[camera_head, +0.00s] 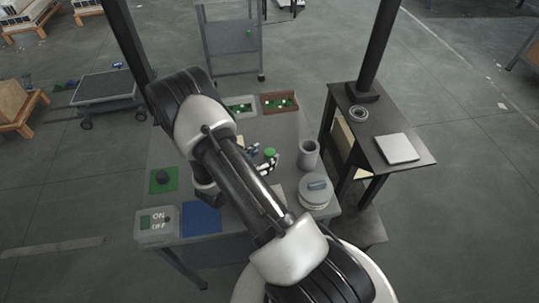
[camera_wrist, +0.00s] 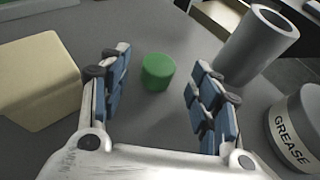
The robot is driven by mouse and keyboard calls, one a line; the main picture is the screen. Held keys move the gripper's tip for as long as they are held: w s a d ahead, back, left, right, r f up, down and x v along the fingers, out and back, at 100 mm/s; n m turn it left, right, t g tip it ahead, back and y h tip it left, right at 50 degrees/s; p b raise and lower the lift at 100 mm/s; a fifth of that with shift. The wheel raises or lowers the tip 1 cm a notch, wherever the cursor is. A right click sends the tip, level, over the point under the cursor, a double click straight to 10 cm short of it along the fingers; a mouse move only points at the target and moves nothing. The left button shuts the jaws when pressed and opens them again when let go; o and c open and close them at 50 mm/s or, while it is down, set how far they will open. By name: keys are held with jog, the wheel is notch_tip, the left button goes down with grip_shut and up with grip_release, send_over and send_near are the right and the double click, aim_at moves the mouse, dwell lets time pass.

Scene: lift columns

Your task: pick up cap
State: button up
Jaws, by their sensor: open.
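A green cap (camera_wrist: 157,73), short and round, stands on the grey table (camera_wrist: 140,118). In the wrist view it lies between and slightly beyond the blue-padded fingertips of my gripper (camera_wrist: 160,82), apart from both. My gripper is open and empty. In the head view the green cap (camera_head: 270,152) shows just beside the fingers of my gripper (camera_head: 262,163), and my arm hides part of the table.
A grey cup (camera_wrist: 258,45) stands right of the cap, with a grease tin (camera_wrist: 295,128) nearer. A beige block (camera_wrist: 40,82) is on the left.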

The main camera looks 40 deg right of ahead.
aim_at(270, 154)
jog(key=shift+x, duration=1.25)
jog(key=shift+c, duration=0.6)
jog(key=c, duration=0.8)
